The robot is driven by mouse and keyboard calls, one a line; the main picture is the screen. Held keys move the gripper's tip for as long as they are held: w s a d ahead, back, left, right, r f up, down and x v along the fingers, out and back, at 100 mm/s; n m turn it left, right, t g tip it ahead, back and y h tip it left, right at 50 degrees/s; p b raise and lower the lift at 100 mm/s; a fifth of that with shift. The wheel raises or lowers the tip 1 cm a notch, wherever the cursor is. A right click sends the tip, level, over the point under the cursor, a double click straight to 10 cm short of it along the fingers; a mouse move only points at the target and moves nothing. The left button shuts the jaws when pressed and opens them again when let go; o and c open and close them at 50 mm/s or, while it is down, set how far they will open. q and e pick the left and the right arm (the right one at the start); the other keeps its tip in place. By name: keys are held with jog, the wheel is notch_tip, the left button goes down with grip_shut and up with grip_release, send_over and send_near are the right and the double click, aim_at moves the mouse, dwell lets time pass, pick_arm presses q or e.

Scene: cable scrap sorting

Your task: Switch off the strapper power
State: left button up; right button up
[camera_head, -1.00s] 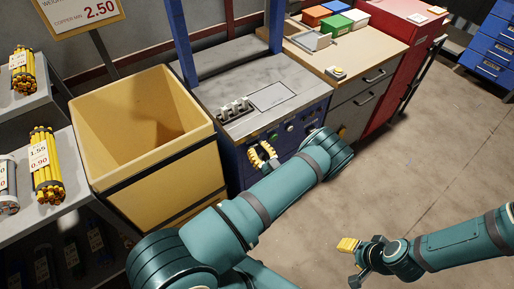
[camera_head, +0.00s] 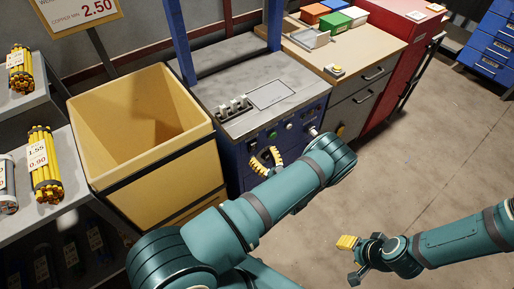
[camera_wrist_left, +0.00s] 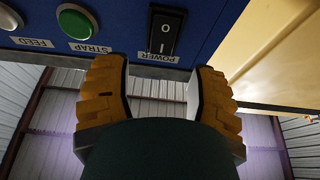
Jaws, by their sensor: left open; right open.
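The strapper (camera_head: 247,128) is a blue machine with a grey top and a front panel of buttons in the head view. In the left wrist view, its black rocker power switch (camera_wrist_left: 165,32) is on the blue panel (camera_wrist_left: 222,12), with the POWER label upside down below it. My left gripper (camera_head: 264,160) is at the panel's front; its yellow fingers show apart in the left wrist view (camera_wrist_left: 162,72). They are empty, with the switch above the gap between them. I cannot tell whether they touch the panel. My right gripper (camera_head: 352,260) is open and empty over the floor.
A green STRAP button (camera_wrist_left: 76,21) and a FEED button (camera_wrist_left: 10,17) are beside the power switch. A large yellow bin (camera_head: 196,158) stands left of the strapper. A drawer cabinet (camera_head: 345,100) stands to its right. Open floor (camera_head: 430,150) lies at right.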

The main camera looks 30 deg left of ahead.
pick_arm(q)
jog(key=v, duration=0.8)
notch_tip(320, 180, down, 5)
jog(key=w+m+g+h, duration=0.15)
jog(key=m+h, duration=0.35)
jog(key=h, duration=0.9)
jog(key=s+d+r+m+g+h, duration=0.2)
jog(key=s+d+r+m+h, duration=0.1)
jog(key=s+d+h, duration=0.2)
jog(key=s+d+r+m+g+h, duration=0.3)
jog(key=s+d+r+h, duration=0.1)
jog(key=s, duration=0.5)
jog(key=shift+d+r+m+h, duration=0.25)
jog(key=shift+d+m+h, duration=0.25)
jog(key=shift+d, duration=0.5)
jog(key=shift+o, duration=0.2)
jog(key=shift+w, duration=0.1)
